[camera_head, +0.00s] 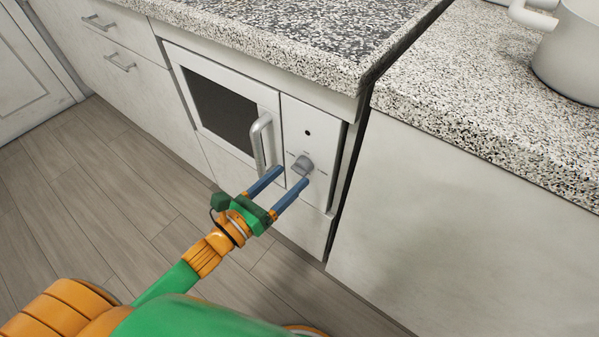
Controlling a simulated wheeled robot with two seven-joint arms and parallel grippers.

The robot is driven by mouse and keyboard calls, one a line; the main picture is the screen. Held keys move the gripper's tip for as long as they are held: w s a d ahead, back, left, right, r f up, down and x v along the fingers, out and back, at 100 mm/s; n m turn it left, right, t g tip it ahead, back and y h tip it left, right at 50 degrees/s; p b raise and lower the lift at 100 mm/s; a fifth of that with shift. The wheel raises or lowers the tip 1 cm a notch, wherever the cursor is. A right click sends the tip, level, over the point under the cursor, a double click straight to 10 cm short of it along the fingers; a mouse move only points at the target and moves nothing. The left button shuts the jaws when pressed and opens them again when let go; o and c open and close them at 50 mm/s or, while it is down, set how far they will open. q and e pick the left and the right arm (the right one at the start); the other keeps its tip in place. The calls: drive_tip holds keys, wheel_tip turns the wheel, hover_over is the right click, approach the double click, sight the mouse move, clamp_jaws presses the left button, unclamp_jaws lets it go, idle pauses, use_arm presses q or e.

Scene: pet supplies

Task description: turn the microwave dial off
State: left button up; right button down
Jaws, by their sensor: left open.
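The white microwave (241,82) is built into the cabinet under the counter, with a dark window and a silver door handle (258,143). Its grey dial (302,166) sits on the panel to the right of the handle, below a small black dot. My left gripper (294,175) is open, its two blue fingers pointing at the dial from the lower left. The fingertips are close to the dial, one on its left and one just below it. I cannot tell whether they touch it. My right gripper is not in view.
A speckled granite counter (290,62) overhangs the microwave. Another counter section (478,105) juts out to the right, bearing a white pot (570,58). Drawers (110,47) and a door (28,70) are at the left. The wooden floor (105,180) is clear.

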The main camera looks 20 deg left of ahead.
sight(302, 168)
use_arm(q)
drive_tip(key=shift+x, duration=1.4)
drive_tip(key=shift+c, duration=0.5)
clamp_jaws()
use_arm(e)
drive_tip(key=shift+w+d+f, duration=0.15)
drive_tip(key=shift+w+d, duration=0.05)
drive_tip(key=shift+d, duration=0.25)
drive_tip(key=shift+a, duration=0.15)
